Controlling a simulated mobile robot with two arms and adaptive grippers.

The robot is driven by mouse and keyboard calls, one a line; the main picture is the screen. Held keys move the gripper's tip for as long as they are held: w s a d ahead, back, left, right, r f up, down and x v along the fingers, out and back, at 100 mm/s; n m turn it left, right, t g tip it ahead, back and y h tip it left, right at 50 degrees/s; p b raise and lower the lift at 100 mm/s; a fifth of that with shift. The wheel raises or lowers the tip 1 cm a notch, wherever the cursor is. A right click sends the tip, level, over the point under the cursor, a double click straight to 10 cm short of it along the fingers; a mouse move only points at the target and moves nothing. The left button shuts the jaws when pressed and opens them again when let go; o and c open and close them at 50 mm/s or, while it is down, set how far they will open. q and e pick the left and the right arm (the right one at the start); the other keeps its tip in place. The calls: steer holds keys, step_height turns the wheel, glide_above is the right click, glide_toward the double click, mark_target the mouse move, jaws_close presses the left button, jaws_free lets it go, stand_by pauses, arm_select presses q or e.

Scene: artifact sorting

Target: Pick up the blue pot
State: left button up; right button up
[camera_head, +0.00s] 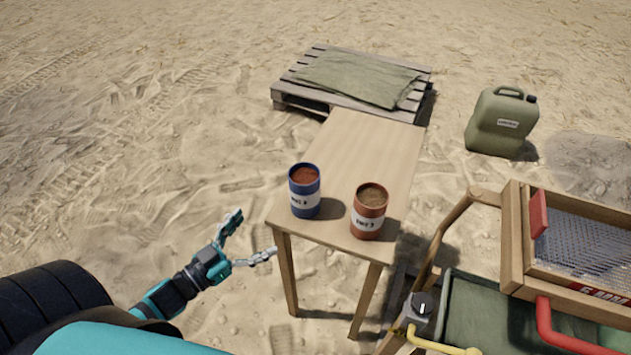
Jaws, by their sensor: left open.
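The blue pot (305,204) stands upright near the front left of the wooden table (365,152). It has a white label band and reddish-brown contents. My left gripper (255,238) is open and empty, left of the table's front left corner and apart from the pot. Its fingers point up and to the right. A red-brown pot (368,224) with a white label stands just right of the blue pot, with a small gap between them. My right gripper is not in the picture.
A wooden pallet (290,101) with a folded green cloth (358,78) lies behind the table. A green jerrycan (502,124) stands on the sand at right. A wooden sieve frame (515,240) with red handles is close at the lower right. The table's back half is clear.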

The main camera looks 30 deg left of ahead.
arm_select(q)
glide_toward(294, 203)
steer(key=x, duration=0.7)
steer(key=shift+w+d+r+p, duration=0.1)
steer(key=shift+w+p, duration=0.2)
steer(key=shift+p, duration=0.1)
steer(key=shift+w+d, duration=0.2)
steer(key=shift+w, duration=0.2)
steer(key=x, duration=0.4)
steer(key=shift+w+p, duration=0.3)
steer(key=shift+p, duration=0.1)
steer(key=shift+w+d, duration=0.1)
steer(key=shift+w, duration=0.3)
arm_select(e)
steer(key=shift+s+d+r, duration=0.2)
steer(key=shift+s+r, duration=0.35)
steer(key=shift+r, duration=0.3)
arm_select(q)
steer(key=shift+s, duration=0.1)
